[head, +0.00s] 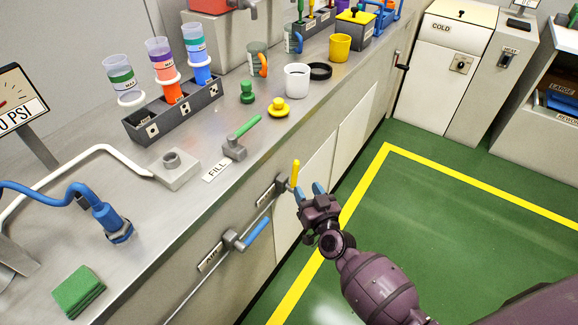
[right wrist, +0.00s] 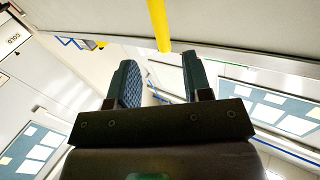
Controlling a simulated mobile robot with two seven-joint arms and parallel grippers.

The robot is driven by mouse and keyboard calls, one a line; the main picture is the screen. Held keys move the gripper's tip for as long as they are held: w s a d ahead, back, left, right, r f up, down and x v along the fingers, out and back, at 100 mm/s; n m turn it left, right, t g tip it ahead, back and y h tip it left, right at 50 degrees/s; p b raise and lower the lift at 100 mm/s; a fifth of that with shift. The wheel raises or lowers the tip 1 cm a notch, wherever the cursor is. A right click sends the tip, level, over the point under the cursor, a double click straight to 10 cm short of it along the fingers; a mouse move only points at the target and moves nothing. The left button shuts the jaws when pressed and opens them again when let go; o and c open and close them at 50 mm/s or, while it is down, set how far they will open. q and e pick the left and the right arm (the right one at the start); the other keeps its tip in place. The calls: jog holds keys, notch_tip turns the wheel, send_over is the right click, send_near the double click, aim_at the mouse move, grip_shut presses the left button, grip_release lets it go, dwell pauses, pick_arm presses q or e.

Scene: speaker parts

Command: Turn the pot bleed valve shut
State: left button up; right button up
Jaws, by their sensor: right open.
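A valve with a yellow lever handle (head: 295,173) is on the counter's front face. Its handle points up, and its label is too small to read. In the right wrist view the yellow handle (right wrist: 159,24) hangs from the top edge, ending near the gap between the fingertips. My right gripper (head: 309,190) is open and empty, just right of and below the handle. Its blue fingertips (right wrist: 160,65) stand apart on either side of the handle's line. I cannot tell whether they touch it. My left gripper is not in view.
A blue-handled valve (head: 256,232) sits lower left on the same front face. A green-handled valve (head: 243,130) marked FILL stands on the counter top (head: 190,215). A rack (head: 172,118) of cups is behind it. Green floor (head: 440,225) with yellow lines is open at right.

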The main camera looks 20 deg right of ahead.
aim_at(297, 173)
jog(key=w, duration=0.3)
jog(key=w+b, duration=0.1)
jog(key=w, duration=0.4)
jog(key=shift+w+a+f+b, duration=0.15)
jog(key=shift+w+a+b, duration=0.15)
jog(key=shift+a, duration=0.05)
jog(key=shift+w, duration=0.85)
jog(key=shift+c, duration=0.3)
grip_shut()
